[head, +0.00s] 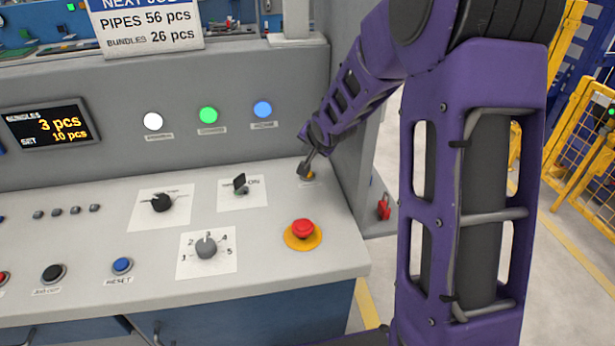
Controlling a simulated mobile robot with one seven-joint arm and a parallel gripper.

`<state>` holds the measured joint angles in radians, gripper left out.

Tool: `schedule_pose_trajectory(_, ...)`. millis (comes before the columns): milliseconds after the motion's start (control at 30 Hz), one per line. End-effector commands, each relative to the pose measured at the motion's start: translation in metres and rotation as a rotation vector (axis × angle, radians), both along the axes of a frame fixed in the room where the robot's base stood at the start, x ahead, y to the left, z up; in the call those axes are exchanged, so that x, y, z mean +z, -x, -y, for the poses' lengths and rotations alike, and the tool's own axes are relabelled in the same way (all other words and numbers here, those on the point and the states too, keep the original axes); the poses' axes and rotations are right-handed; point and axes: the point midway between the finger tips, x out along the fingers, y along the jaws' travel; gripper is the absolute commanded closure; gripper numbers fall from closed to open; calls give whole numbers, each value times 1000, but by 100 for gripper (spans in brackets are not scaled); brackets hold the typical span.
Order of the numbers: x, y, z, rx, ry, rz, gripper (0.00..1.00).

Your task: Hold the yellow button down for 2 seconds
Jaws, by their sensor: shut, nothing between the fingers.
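The yellow button (311,175) is at the back right of the sloped control panel. It is small and mostly hidden behind my gripper. My gripper (304,172) is shut with nothing in it. Its fingertips point down at the button and cover its left part. They look to be at or very near the button's top; I cannot tell whether they press it. My purple arm comes in from the right and reaches over the panel's right end.
A red emergency stop (302,229) on a yellow base stands in front of the button. A black switch (240,184) and a grey dial (206,247) are to its left. A display (48,124) and white, green and blue lamps are on the upright panel. A yellow fence (580,150) stands at right.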

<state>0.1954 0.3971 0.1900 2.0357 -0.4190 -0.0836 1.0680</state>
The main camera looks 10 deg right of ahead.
Motion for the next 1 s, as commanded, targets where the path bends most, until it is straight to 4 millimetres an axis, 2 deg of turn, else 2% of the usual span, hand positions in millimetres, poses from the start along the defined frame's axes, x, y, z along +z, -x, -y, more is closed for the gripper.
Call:
schedule_pose_trajectory(33, -17, 0, 0, -1, 0, 1, 100)
schedule_pose_trajectory(300, -44, 0, 0, -1, -1, 1, 100)
schedule_pose_trajectory(500, -51, 0, 0, 1, 1, 1, 100)
schedule_pose_trajectory(1000, -50, 0, 0, 1, 1, 1, 100)
